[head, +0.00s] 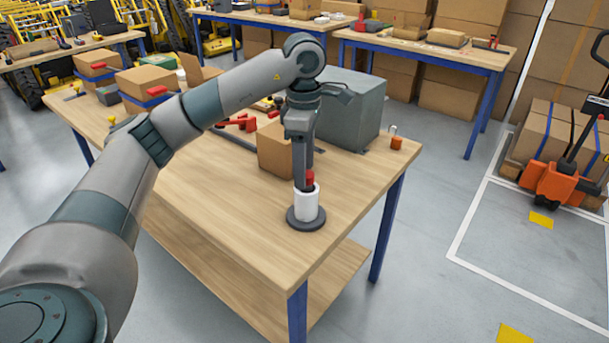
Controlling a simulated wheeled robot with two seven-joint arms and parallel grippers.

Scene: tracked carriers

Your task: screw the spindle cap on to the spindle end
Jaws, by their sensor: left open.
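A white cylinder (307,205), seemingly the spindle end, stands upright on a dark round base (306,222) near the front right corner of the wooden table. A small red piece (310,177), which looks like the spindle cap, shows at the cylinder's top; whether it is seated there I cannot tell. My left gripper (303,177) points straight down over the cylinder, with its fingers open at the red piece. A finger hides part of the red piece, and contact between them cannot be made out. My right gripper is not in view.
A cardboard box (276,150) and a large grey box (348,108) stand just behind my gripper. Red tools (236,122) lie to their left. A small orange item (396,142) sits at the right edge. The table's front (230,215) is clear.

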